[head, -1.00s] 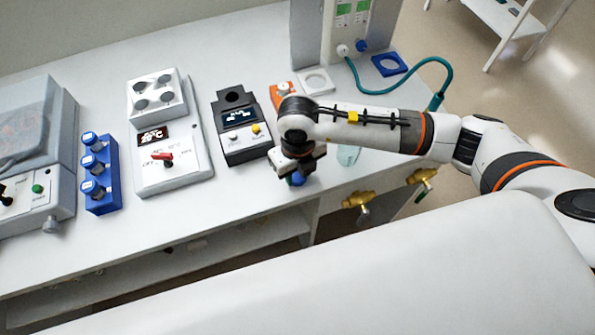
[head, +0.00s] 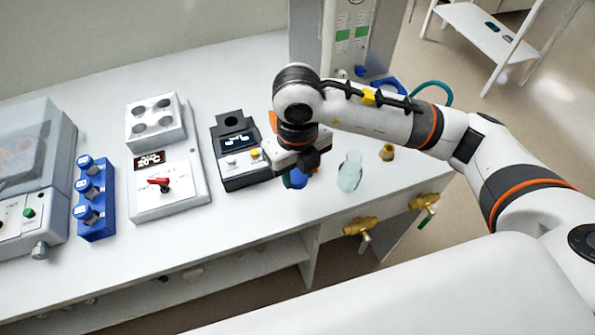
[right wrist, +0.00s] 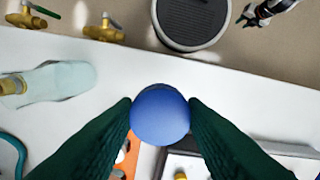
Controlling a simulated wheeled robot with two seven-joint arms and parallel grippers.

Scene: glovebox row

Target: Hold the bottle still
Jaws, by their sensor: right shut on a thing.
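My right gripper (right wrist: 160,118) is shut on the bottle, whose round blue cap (right wrist: 160,114) shows between the dark green fingers in the right wrist view. In the head view the gripper (head: 297,172) points down over the front part of the bench, right of the small black device.
A pale clear flask (head: 350,174) and a small brass piece (head: 387,152) stand to the right. The black device (head: 238,150) is close on the left. A white unit with a red knob (head: 160,184) and a blue rack (head: 95,205) are further left. Brass valves (head: 360,227) jut from the bench front.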

